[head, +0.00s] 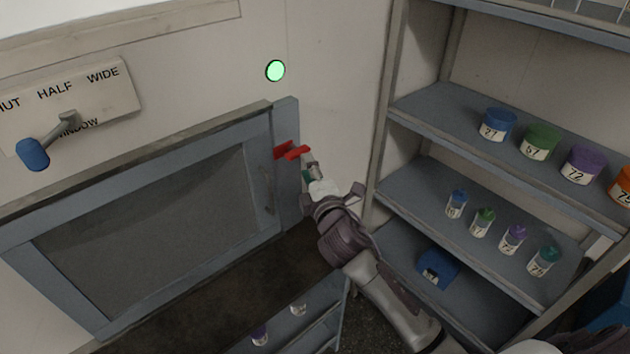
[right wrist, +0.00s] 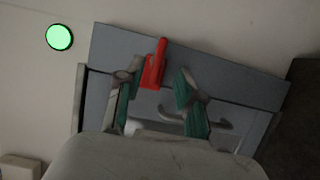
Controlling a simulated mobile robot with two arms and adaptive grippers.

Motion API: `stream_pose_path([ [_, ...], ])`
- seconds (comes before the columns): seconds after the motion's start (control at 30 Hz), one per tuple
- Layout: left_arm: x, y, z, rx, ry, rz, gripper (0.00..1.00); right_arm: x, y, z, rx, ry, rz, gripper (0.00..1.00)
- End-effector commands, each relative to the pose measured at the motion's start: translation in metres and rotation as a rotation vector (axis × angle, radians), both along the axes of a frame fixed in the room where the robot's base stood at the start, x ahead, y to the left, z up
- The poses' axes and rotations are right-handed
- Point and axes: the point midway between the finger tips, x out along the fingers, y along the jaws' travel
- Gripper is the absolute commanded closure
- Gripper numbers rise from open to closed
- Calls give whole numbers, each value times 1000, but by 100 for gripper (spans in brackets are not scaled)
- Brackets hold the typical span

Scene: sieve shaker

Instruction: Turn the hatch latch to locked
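The red hatch latch (head: 291,151) sits on the right side of the blue-grey hatch frame (head: 285,112). In the right wrist view the latch (right wrist: 153,70) shows as a red handle with a narrow upper end. My right gripper (head: 309,170) is just beside the latch in the head view. In the right wrist view my right gripper (right wrist: 160,74) is open, its green-padded fingers apart with the latch between their tips, nearer the left finger. Contact cannot be told. My left gripper is not in view.
A green lit lamp (head: 275,71) is on the wall above the hatch. A shelf unit (head: 420,124) with numbered jars and small bottles stands close on the right.

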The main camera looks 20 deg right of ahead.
Motion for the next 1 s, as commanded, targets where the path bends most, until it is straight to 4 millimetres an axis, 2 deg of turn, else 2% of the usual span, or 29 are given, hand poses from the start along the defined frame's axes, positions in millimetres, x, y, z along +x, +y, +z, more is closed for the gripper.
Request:
stream_pose_path([
  [0.1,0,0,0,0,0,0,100,-24,1,-1,1,2,1,62],
  [0.3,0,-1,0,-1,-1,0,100,-46,2,0,0,1,-1,62],
  [0.87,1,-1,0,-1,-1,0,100,-50,2,-1,5,4,-2,62],
  [0.93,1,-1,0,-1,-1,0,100,-56,-1,-8,44,31,-16,62],
  [1.0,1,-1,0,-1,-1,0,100,-69,-7,-25,140,96,-51,62],
])
